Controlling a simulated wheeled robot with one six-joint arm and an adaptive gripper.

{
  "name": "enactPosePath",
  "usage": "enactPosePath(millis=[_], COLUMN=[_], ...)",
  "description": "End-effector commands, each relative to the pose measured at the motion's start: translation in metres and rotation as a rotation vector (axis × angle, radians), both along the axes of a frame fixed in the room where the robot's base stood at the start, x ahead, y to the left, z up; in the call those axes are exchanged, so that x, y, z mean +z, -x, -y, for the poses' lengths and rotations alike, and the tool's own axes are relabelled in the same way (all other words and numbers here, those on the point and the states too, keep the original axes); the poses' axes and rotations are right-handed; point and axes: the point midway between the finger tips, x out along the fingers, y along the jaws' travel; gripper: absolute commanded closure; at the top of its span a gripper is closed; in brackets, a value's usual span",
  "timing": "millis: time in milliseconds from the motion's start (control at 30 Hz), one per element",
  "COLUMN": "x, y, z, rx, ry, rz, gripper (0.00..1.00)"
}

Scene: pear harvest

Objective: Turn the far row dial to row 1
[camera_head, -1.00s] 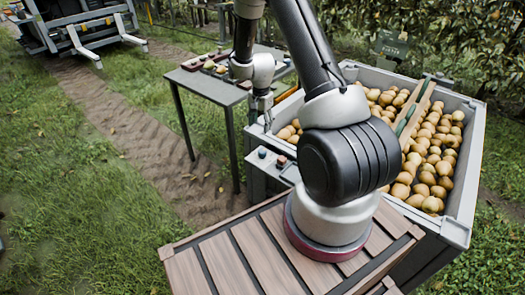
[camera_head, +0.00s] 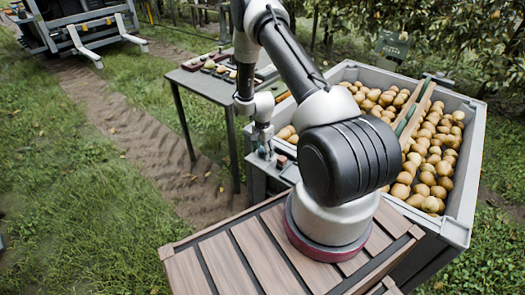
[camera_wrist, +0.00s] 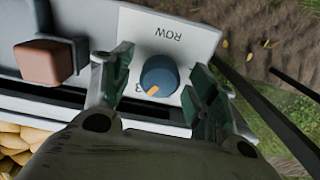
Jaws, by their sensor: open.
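The row dial (camera_wrist: 159,75) is a round blue knob with an orange pointer, on a white plate marked ROW in the wrist view. Its pointer is at the lower left, near a printed 3; other marks on the plate are partly hidden. My gripper (camera_wrist: 157,76) is open, with one finger on each side of the knob. Small gaps seem to show between knob and fingers, but I cannot tell if either touches. In the head view my gripper (camera_head: 262,147) is low over the control box (camera_head: 284,172) and hides the dial.
A square reddish-brown button (camera_wrist: 45,62) sits left of the dial in the wrist view. The grey bin (camera_head: 470,165) of pears, with a wooden divider, stands right of the box. A grey table (camera_head: 212,85) with small items stands behind. Grass and a dirt track lie left.

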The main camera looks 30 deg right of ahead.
Motion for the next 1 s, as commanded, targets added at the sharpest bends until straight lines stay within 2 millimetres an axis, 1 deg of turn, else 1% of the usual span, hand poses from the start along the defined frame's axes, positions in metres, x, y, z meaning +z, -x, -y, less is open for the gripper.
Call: enactPosePath(millis=[67,100,167,300,333,367,667,867,1000], x=[0.0003,0.0003,0.0004,0.0005,0.0005,0.0005,0.0007,0.0007,0.0007], y=[-0.0001,-0.0001,-0.0001,-0.0001,-0.0001,-0.0001,-0.0001,-0.0001,-0.0001], z=[0.0,0.0,0.0,0.0,0.0,0.0,0.0,0.0,0.0], rx=[0.0,0.0,0.0,0.0,0.0,0.0,0.029,0.125,0.233], ry=[0.0,0.0,0.0,0.0,0.0,0.0,0.0,0.0,0.0], rz=[0.0,0.0,0.0,0.0,0.0,0.0,0.0,0.0,0.0], gripper=[0.42,0.43,0.54,0.8,0.85,0.88,0.88,0.88,0.88])
